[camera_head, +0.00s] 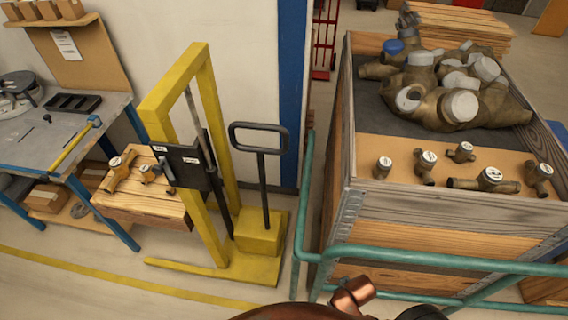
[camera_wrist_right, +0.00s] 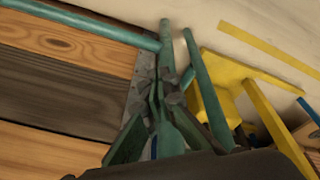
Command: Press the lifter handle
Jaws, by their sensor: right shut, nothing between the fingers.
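The yellow lifter (camera_head: 205,160) stands upright against the wall in the head view, with a black box on its mast. Its dark loop-shaped handle (camera_head: 259,128) rises on a thin post from the yellow base, left of the blue wall strip. A small grey lever (camera_head: 166,172) also sits at the front of the black box. In the right wrist view my right gripper (camera_wrist_right: 162,88) is shut and empty. The yellow lifter frame (camera_wrist_right: 265,110) shows to its right, apart from it; the handle is not clear there. My left gripper is not in view.
A teal rail (camera_head: 420,256) runs before a wooden crate (camera_head: 440,212) holding brass meters. The rail also shows close to my right gripper (camera_wrist_right: 200,80). A wooden platform (camera_head: 150,207) with meters adjoins the lifter. A workbench (camera_head: 50,135) stands left. Floor left of the lifter's base is clear.

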